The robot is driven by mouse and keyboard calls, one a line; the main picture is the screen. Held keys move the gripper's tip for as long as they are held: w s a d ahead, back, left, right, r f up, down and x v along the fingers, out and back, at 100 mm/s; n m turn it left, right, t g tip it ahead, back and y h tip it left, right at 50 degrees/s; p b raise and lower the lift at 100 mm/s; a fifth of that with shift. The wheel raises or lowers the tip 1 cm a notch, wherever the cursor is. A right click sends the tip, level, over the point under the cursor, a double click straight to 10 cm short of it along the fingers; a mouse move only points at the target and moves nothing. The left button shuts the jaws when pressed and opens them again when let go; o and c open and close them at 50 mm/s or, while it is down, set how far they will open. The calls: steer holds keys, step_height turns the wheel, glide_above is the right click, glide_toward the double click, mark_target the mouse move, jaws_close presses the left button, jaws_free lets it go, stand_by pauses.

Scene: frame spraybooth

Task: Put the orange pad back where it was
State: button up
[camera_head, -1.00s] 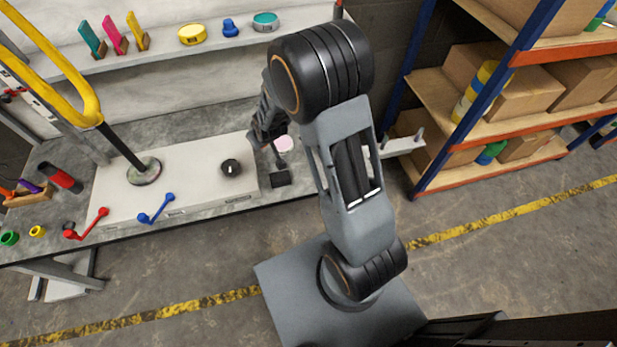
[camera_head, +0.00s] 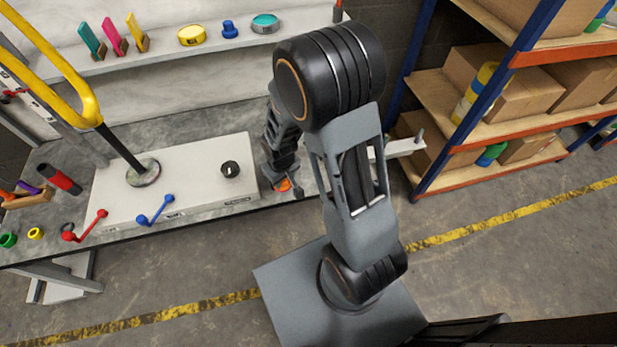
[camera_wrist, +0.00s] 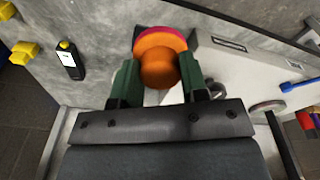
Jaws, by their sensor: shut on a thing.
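The orange pad (camera_wrist: 158,62) is a round orange piece with a knob and a magenta edge along its far side. It sits between the two green fingers of my gripper (camera_wrist: 157,82) in the wrist view, and the fingers are shut on it. In the head view a bit of the orange pad (camera_head: 284,184) shows below my gripper (camera_head: 283,178), just right of the pale box on the bench. The small dark block there is mostly hidden now. I cannot tell whether the pad touches anything beneath it.
The pale box (camera_head: 200,196) carries a black ring (camera_head: 230,169), a red lever (camera_head: 88,224) and a blue lever (camera_head: 156,208). A yellow-handled tool (camera_head: 120,150) stands on it. Shelving with boxes stands at right.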

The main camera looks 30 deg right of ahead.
steer(key=shift+s+g, duration=0.15)
steer(key=shift+g, duration=0.15)
steer(key=shift+d+f, duration=0.1)
steer(key=shift+d, duration=0.1)
steer(key=shift+g, duration=0.3)
steer(key=w+d+f, duration=0.2)
steer(key=d+f, duration=0.1)
steer(key=w+d+f, duration=0.2)
steer(key=d+f, duration=0.1)
steer(key=d, duration=0.1)
steer(key=w+d+f, duration=0.2)
steer(key=d+f, duration=0.1)
steer(key=d, duration=0.1)
steer(key=shift+w+d, duration=0.2)
steer(key=shift+w+d+f, duration=0.1)
steer(key=shift+d+f, duration=0.2)
steer(key=shift+f, duration=1.6)
steer(key=o, duration=0.8)
